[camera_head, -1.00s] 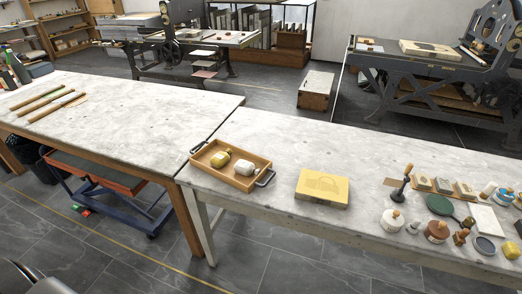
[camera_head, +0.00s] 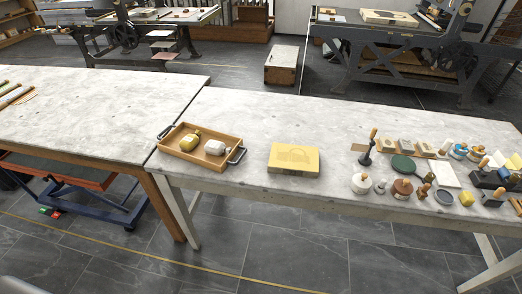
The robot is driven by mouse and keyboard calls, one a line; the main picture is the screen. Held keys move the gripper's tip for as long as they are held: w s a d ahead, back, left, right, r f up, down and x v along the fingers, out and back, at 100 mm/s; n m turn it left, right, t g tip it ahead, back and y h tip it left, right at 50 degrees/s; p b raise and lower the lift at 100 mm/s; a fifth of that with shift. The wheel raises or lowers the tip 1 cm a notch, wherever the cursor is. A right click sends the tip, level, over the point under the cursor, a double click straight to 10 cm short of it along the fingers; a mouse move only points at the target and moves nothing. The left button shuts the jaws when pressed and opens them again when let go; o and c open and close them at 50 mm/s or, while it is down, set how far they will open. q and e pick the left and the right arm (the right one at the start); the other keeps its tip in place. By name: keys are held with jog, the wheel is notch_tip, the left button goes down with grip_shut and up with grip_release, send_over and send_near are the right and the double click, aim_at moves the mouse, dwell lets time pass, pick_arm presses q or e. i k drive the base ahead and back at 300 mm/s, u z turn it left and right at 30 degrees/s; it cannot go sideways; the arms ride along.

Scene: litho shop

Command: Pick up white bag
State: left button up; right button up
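A wooden tray (camera_head: 171,150) with dark handles stands at the left end of the right-hand table. In it lie a small white bag (camera_head: 215,147) and, to its left, a yellow bag (camera_head: 190,142). The two lie close together, the white one nearer the tray's right side. Neither of my grippers is in view.
A yellow box (camera_head: 294,159) lies right of the tray on the pale table (camera_head: 250,115). Several stamps, tools and jars crowd the table's right part, including a green round paddle (camera_head: 403,164). A second table (camera_head: 90,110) adjoins on the left. Presses stand behind.

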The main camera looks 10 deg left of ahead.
aim_at(213, 147)
jog(key=z, duration=0.5)
jog(key=k, duration=0.6)
jog(key=z, duration=0.85)
jog(key=i, duration=1)
jog(key=u, duration=0.7)
jog(key=i, duration=0.8)
jog(key=u, duration=1)
jog(key=i, duration=0.25)
jog(key=u, duration=0.25)
